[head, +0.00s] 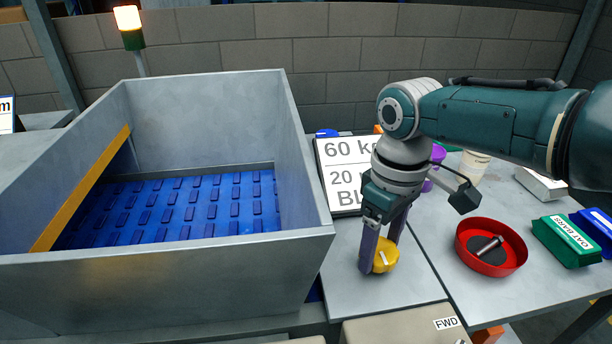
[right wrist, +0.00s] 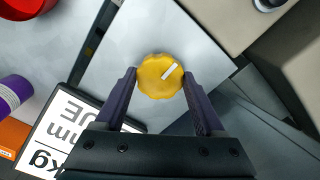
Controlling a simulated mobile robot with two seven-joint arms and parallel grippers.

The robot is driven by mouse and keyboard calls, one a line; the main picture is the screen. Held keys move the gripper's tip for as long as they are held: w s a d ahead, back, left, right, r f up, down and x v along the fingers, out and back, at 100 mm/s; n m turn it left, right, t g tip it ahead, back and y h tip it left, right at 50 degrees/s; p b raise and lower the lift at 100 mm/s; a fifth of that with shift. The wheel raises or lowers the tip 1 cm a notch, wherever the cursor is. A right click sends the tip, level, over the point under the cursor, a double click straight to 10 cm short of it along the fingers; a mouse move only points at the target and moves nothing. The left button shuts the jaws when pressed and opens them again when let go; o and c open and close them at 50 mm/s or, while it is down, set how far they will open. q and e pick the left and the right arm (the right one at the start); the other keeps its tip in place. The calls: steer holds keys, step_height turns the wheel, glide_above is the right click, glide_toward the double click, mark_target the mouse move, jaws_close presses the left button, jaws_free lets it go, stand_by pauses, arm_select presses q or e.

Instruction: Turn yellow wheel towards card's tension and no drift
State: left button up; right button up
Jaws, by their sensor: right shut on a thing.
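The yellow wheel (head: 386,257) is a scalloped knob with a white pointer line, set on the grey panel right of the large metal bin. It also shows in the right wrist view (right wrist: 153,82), where the pointer slants to the upper right. My right gripper (head: 377,264) reaches down over the wheel, with one purple finger on each side of it, shut on it. The card (head: 341,188) stands behind the gripper and reads "60 k", "20" and "BL", partly hidden by my right arm. In the right wrist view the card (right wrist: 62,135) appears upside down. My left gripper is not in view.
The metal bin (head: 150,290) with a blue ribbed floor fills the left. A beige box marked FWD (head: 390,328) is in front.

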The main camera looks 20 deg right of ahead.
mark_target(380, 250)
steer(key=n, duration=0.4)
steer(key=shift+n, duration=2.2)
steer(key=o, duration=1.3)
steer(key=shift+o, duration=0.2)
steer(key=shift+r, duration=0.1)
steer(key=shift+r, duration=0.35)
step_height(380, 250, up, 9)
steer(key=p, duration=0.3)
